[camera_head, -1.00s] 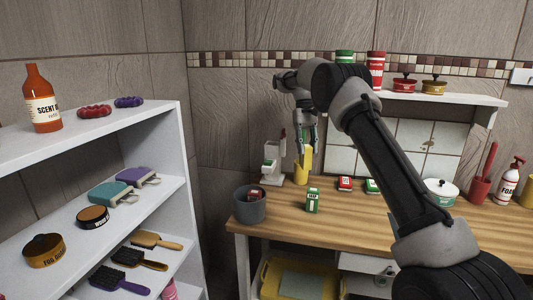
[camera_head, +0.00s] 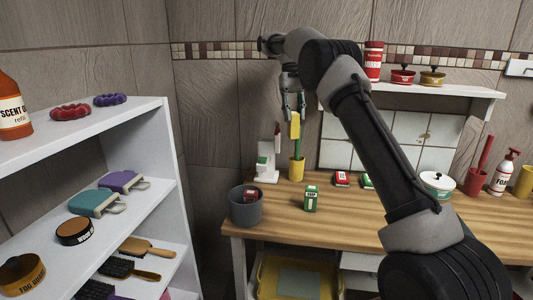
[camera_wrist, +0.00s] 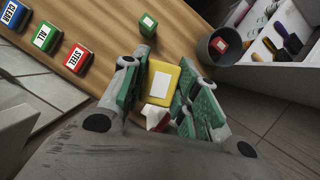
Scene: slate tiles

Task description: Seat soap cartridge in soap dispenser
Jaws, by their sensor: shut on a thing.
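My gripper (camera_head: 293,112) is shut on a yellow box with a white label, which I take to be the soap cartridge (camera_head: 295,126). It also shows between the green-padded fingers in the wrist view (camera_wrist: 163,82). The cartridge is held in the air above the counter, over or near a yellow cup (camera_head: 297,172). The white soap dispenser (camera_head: 268,174), with a green-marked part low on it and a dark red piece at its top, stands on the counter just left of the cup. The cartridge is higher than the dispenser's base and apart from it in the head view.
A green box (camera_head: 311,198) stands on the counter in front, near a grey bin (camera_head: 246,210) holding a red item. Red (camera_head: 342,179) and green packs lie to the right. A green stick rises from the cup, close below the cartridge. White shelving (camera_head: 150,125) stands at left.

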